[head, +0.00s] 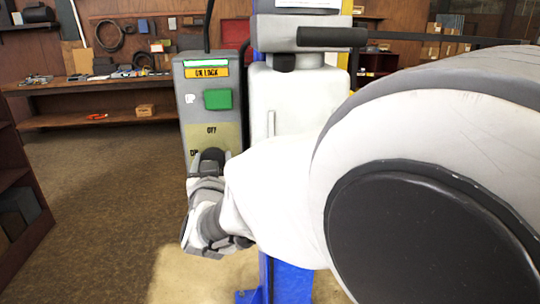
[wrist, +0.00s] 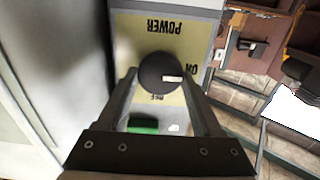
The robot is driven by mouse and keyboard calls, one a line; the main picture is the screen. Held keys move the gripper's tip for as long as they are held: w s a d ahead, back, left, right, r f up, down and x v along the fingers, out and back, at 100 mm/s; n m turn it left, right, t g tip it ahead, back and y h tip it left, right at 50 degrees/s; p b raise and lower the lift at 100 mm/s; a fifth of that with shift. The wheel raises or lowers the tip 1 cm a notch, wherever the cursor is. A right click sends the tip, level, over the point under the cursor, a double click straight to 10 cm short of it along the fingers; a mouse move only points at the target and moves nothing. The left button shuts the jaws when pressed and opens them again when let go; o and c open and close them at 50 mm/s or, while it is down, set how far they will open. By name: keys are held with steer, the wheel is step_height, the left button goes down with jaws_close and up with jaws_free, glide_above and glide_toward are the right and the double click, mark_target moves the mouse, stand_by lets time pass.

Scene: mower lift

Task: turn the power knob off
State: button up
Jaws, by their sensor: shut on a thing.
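The black round power knob (wrist: 158,72) sits on a yellow label plate (wrist: 128,30) marked POWER, ON and OFF. In the wrist view the lettering is upside down, with OFF below the knob and ON to its right. The knob's white mark points right, towards ON. My gripper (wrist: 160,78) is shut on the knob, one finger on each side. In the head view the knob (head: 211,158) shows partly behind my gripper (head: 207,168), low on the grey control box (head: 187,110). OFF stands above it there.
A green button (head: 217,99) and an UN LOCK label (head: 207,72) are above the knob on the box. The white and blue lift column (head: 290,92) stands close to the right. A shelf bench (head: 90,87) lines the back wall. The floor at left is clear.

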steer(key=shift+f+m+b, duration=0.1)
steer(key=shift+m+b, duration=0.3)
steer(key=shift+b, duration=0.05)
steer(key=m+b, duration=1)
steer(key=m, duration=0.1)
steer(key=m+b, duration=0.6)
steer(key=shift+d+f, duration=0.2)
steer(key=shift+d, duration=0.05)
stand_by(0.4)
steer(key=o, duration=1.3)
steer(key=shift+o, duration=0.2)
